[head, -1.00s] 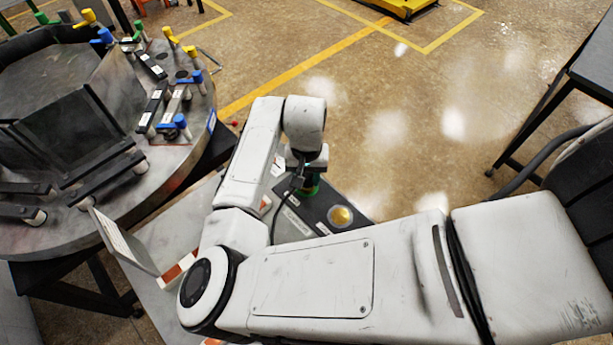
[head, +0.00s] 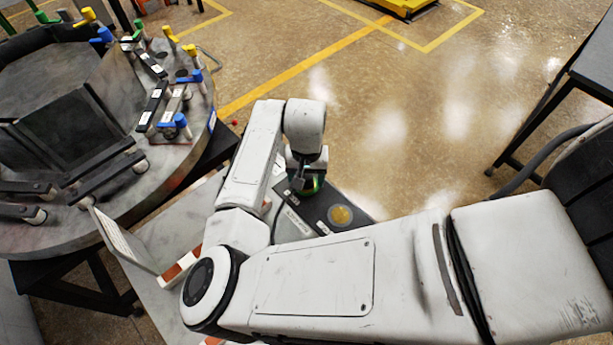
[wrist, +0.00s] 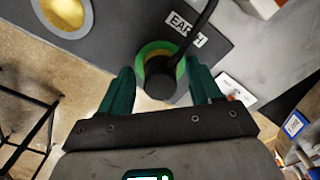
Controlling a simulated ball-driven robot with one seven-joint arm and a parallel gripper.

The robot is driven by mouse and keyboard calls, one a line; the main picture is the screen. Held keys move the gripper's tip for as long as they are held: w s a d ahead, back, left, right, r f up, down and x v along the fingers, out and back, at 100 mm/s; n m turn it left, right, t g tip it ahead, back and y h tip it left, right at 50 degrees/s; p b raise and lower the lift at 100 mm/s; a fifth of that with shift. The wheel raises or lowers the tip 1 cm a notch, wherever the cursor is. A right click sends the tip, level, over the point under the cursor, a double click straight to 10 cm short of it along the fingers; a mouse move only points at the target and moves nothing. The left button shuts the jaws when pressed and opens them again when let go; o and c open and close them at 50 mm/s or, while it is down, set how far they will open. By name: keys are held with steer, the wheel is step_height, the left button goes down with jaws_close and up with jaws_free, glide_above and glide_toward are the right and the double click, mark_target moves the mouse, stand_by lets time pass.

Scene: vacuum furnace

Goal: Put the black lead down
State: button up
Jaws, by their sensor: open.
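The black lead (wrist: 167,77) has a round black end with its cable running up and to the right in the wrist view. Its end is over a green ring (wrist: 143,53) beside an EARTH label (wrist: 187,30) on a dark grey panel (wrist: 113,40). The wrist view does not show whether the end touches the panel. My gripper (wrist: 163,72) is open, with one dark green finger on each side of the lead's end. In the head view my gripper (head: 309,187) is at the green ring, partly hidden by my wrist.
A brass disc in a pale ring (wrist: 66,12) is left of the green ring. A round metal furnace flange (head: 180,165) with coloured clamps stands on the left. A white board (head: 124,240) stands tilted near my elbow. Open floor (head: 420,130) lies beyond the panel.

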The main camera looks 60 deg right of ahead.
mark_target(307, 177)
step_height(307, 177, up, 12)
steer(key=shift+b, duration=0.35)
steer(key=shift+r, duration=0.1)
stand_by(0.5)
